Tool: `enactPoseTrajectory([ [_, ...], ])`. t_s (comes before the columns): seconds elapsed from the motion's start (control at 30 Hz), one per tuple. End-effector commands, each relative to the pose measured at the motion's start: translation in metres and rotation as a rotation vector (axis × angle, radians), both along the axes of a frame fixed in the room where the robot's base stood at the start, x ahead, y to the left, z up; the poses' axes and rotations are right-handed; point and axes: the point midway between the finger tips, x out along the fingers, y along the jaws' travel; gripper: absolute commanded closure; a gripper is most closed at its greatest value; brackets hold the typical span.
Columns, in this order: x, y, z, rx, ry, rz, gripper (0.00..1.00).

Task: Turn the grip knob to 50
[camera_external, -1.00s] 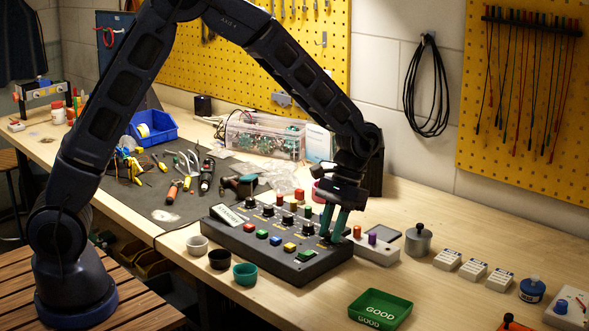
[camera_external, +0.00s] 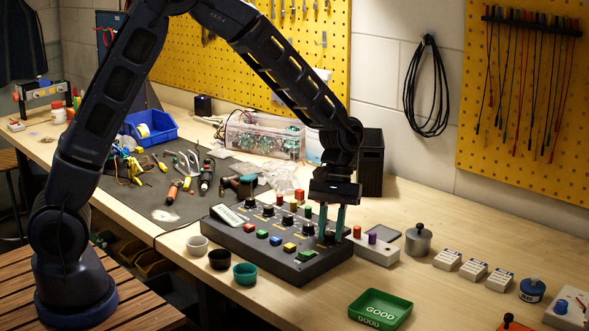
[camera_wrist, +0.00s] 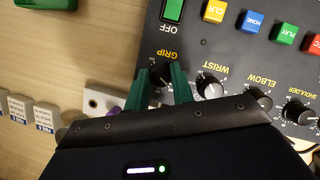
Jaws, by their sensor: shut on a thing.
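The control box (camera_external: 262,247) is a dark sloped panel with a row of knobs and coloured buttons. The grip knob (camera_wrist: 161,70) is dark and sits under the GRIP label in the wrist view, at the right end of the knob row in the external view. My gripper (camera_wrist: 161,80) has its two teal fingers on either side of this knob and is shut on it. In the external view my gripper (camera_external: 332,233) points straight down at the panel. The knob's pointer and its scale numbers are too small or hidden to read.
The wrist knob (camera_wrist: 210,88) stands close beside one finger. The green button (camera_wrist: 173,10) is nearby. A pale block with coloured buttons (camera_external: 377,250) adjoins the box's right side. A green GOOD tray (camera_external: 381,308) and three small cups (camera_external: 245,274) stand in front.

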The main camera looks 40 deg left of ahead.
Motion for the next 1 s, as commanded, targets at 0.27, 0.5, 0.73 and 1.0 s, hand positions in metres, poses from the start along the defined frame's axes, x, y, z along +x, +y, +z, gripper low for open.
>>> enactPoseTrajectory([
  [0.27, 0.0, 0.0, 0.0, 0.0, -0.001, 0.0, 0.99],
  [0.5, 0.0, 0.0, 0.0, -0.001, 0.0, 0.0, 0.54],
  [0.73, 0.001, 0.0, 0.001, 0.0, 0.0, 0.0, 0.54],
  [1.0, 0.012, 0.005, 0.032, -0.002, -0.003, 0.002, 0.54],
])
